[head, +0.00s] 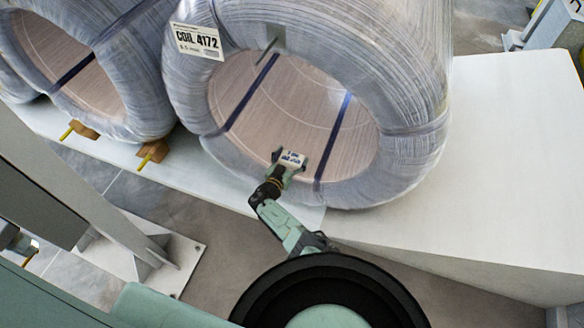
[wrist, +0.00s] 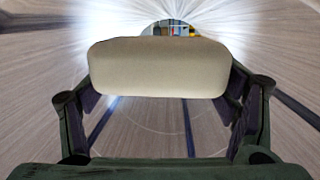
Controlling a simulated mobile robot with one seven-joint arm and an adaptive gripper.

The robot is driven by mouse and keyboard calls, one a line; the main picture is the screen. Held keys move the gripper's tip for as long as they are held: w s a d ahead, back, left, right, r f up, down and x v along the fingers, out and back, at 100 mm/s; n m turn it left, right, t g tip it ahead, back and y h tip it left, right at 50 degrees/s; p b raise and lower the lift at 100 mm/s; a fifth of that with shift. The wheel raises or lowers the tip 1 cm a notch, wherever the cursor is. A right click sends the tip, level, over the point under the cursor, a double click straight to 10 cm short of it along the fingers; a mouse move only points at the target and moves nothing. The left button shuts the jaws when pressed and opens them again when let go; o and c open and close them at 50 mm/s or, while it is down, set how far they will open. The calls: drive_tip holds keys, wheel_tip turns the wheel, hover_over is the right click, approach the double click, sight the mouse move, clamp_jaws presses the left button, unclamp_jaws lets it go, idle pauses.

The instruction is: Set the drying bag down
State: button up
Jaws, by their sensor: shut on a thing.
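My gripper (head: 287,166) is at the lower part of the open eye of the wrapped coil (head: 400,60) labelled COIL 4172.
Dark blue straps (head: 333,135) run along the bore. Another wrapped coil (head: 130,60) stands at left. Brown wedges with yellow handles (head: 153,150) sit by the coils. The pale platform (head: 510,150) is clear at right. A grey post (head: 60,190) stands at left.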

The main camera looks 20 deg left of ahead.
sight(292, 163)
drive_tip(key=shift+w+f+b, duration=0.15)
drive_tip(key=shift+f+b, duration=1.05)
drive_tip(key=shift+f, duration=0.45)
drive_tip(key=shift+f+b, duration=0.3)
drive_tip(key=o, duration=1.3)
drive_tip(key=shift+r, duration=0.1)
drive_tip(key=shift+r, duration=0.1)
